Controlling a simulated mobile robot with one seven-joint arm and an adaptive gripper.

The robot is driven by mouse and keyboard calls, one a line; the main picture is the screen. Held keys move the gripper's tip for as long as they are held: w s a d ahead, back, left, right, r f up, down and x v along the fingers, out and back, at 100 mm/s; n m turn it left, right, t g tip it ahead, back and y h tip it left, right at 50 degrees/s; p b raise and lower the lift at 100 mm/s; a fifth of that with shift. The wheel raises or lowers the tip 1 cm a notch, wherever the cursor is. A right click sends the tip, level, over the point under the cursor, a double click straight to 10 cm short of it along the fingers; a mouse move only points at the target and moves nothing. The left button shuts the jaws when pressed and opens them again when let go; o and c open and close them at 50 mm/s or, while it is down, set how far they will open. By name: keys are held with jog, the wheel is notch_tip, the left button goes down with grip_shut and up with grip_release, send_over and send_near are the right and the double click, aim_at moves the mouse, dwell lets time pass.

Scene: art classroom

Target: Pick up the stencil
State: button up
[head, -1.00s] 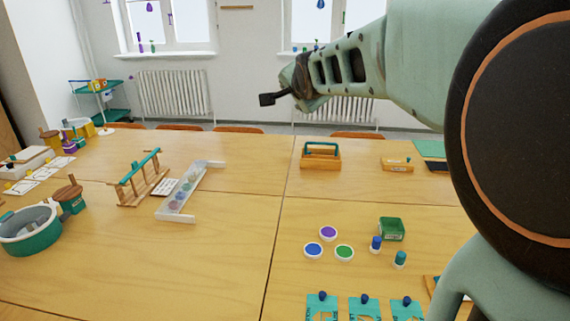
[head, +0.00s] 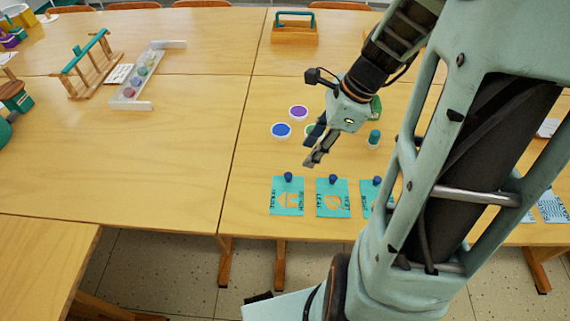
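Three teal stencil cards with dark blue knobs lie in a row near the table's front edge in the head view. The left stencil (head: 280,209) has a house-like cut-out. The middle stencil (head: 322,209) has a leaf-like cut-out. The right stencil (head: 370,190) is partly hidden behind my arm. My gripper (head: 309,154) is above the table, beyond the left and middle stencils, pointing down and left. Its two dark fingers look apart, with nothing seen between them.
Paint discs, blue (head: 282,130) and purple (head: 298,112), lie beyond my gripper; a green one is mostly hidden. A teal-capped bottle (head: 374,139) stands to the right. A wooden carrier (head: 294,33) is at the back. The table (head: 185,170) is clear left of the stencils.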

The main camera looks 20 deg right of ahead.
aim_at(288, 174)
jog(key=b+x, duration=0.1)
jog(key=x, duration=0.3)
jog(key=shift+s+a+f, duration=0.15)
jog(key=shift+a+f, duration=0.1)
jog(key=shift+f, duration=0.1)
jog(key=shift+w+b+x, duration=0.15)
jog(key=shift+b+x, duration=0.2)
jog(key=shift+x, duration=0.7)
jog(key=shift+w+b+x, duration=0.2)
jog(key=shift+b+x, duration=0.15)
jog(key=shift+x, duration=0.7)
jog(key=shift+w+b+x, duration=0.15)
jog(key=shift+b+x, duration=0.2)
jog(key=shift+x, duration=0.7)
jog(key=shift+a+r, duration=0.1)
jog(key=shift+r, duration=0.05)
grip_shut()
